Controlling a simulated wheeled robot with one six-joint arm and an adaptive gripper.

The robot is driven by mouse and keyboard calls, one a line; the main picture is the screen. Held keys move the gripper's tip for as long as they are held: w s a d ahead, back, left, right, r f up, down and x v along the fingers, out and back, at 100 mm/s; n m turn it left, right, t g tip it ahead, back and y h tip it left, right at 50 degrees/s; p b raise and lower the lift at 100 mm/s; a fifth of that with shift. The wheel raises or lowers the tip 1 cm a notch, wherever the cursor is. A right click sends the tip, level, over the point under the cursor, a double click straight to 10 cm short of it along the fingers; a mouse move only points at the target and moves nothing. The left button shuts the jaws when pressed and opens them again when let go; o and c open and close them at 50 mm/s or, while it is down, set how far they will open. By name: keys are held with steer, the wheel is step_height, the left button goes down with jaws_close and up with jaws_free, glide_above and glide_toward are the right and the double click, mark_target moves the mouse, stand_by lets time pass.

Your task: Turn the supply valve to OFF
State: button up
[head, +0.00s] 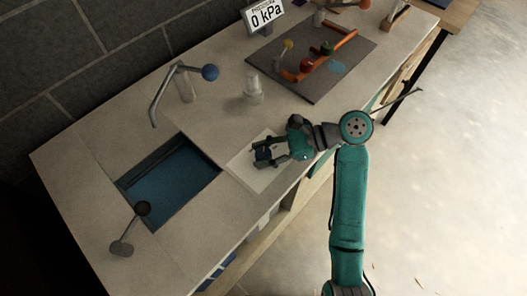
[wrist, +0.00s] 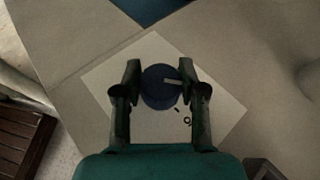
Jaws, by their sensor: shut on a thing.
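A round dark blue knob (wrist: 158,90), which looks like the supply valve, sits on a pale square plate (wrist: 150,50). A light pointer line on the knob points to the right in the wrist view. Small dark marks, one like a ring, are on the plate at the knob's lower right; I cannot read them clearly. My gripper (wrist: 160,80) has one finger on each side of the knob and is shut on it. In the head view, my gripper (head: 262,155) is low over the plate (head: 262,180), and the knob shows between its fingers.
A blue sink basin (head: 175,190) lies left of the plate. A tap with a blue ball (head: 210,72) and a clear bottle (head: 253,92) stand behind. A board (head: 318,82) carries orange pipes. A display (head: 265,14) reads 0 kPa.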

steer(key=shift+n+g+h, duration=0.3)
steer(key=shift+n+g, duration=0.3)
steer(key=shift+g, duration=0.3)
steer(key=o, duration=1.2)
steer(key=shift+c, duration=0.2)
